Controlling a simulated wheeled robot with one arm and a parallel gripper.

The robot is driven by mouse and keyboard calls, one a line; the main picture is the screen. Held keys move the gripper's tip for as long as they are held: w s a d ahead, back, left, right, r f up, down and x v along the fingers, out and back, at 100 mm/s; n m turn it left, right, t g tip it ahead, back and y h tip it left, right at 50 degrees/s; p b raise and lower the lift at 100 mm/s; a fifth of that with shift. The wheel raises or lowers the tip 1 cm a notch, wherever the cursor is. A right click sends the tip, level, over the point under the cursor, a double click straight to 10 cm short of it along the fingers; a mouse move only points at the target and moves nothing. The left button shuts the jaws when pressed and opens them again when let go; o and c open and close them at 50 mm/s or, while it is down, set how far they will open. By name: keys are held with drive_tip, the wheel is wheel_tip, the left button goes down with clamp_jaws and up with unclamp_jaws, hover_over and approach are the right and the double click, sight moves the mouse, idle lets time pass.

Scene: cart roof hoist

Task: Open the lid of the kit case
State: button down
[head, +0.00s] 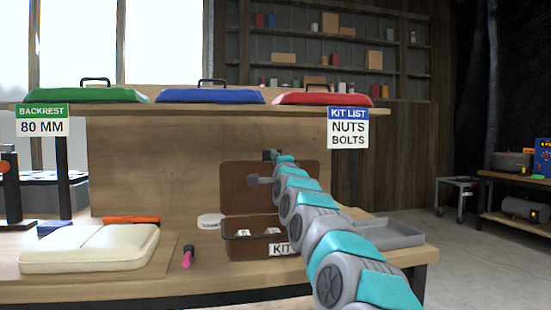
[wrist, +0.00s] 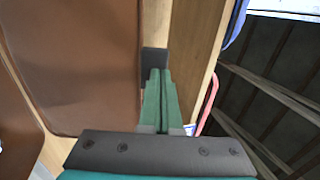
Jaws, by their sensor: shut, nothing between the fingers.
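The brown kit case (head: 240,248) stands on the bench with a KIT label on its front. Its lid (head: 236,180) is raised and stands upright behind the case, so the inside shows with small pale items in it. In the wrist view the lid (wrist: 75,60) fills the left side as a flat brown panel. My gripper (head: 272,156) is near the lid's top edge, shut and empty. In the wrist view its green fingers (wrist: 160,90) are together, just beside the lid's edge. I cannot tell whether they touch it. My arm hides the lid's right part.
A grey tray (head: 392,234) lies right of the case. A white round tin (head: 210,221), a pink-handled tool (head: 188,257) and a cream cushion (head: 90,247) lie to the left. A shelf with green, blue (head: 210,96) and red lidded cases is above.

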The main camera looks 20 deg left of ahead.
drive_tip(key=shift+a, duration=0.15)
drive_tip(key=shift+w, duration=0.15)
drive_tip(key=shift+w+r+h, duration=0.1)
drive_tip(key=shift+w+h, duration=0.05)
drive_tip(key=shift+h, duration=0.15)
